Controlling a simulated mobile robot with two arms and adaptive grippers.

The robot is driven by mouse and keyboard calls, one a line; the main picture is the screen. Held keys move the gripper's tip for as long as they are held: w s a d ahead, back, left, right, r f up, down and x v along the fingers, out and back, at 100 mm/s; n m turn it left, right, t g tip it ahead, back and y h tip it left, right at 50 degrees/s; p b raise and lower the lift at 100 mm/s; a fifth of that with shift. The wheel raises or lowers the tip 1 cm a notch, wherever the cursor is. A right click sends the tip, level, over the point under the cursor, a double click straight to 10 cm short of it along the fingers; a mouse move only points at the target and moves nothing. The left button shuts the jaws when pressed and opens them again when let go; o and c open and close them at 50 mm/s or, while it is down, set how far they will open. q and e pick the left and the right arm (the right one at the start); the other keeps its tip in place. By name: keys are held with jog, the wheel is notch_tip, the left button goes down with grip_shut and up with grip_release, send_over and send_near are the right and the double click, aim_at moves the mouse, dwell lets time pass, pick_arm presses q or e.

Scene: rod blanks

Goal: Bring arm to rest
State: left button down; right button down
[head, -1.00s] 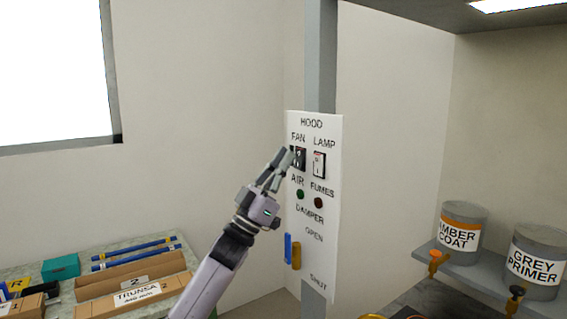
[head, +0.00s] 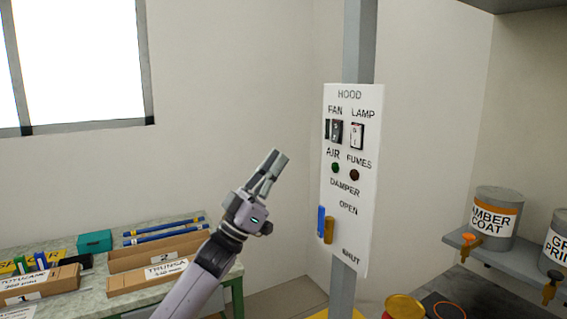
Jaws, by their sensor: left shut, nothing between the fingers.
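My left gripper (head: 272,168) is shut and empty, in the air left of the white HOOD panel (head: 350,226). A gap of plain wall shows between its fingertips and the panel. The panel carries a FAN switch (head: 335,131) and a LAMP switch (head: 357,136). Below them are a green AIR light (head: 335,168) and a dark reddish FUMES light (head: 354,175). A DAMPER scale reads OPEN above SHUT, with a blue piece (head: 321,220) and an orange piece (head: 329,230) at the panel's left edge. My right gripper is not in view.
A bench (head: 85,300) at the left holds cardboard boxes (head: 160,256), blue rods (head: 163,233) and a teal box (head: 95,241). A shelf (head: 452,240) at the right holds an AMBER COAT can (head: 496,222) and a grey can (head: 555,246). A grey post (head: 358,45) stands behind the panel.

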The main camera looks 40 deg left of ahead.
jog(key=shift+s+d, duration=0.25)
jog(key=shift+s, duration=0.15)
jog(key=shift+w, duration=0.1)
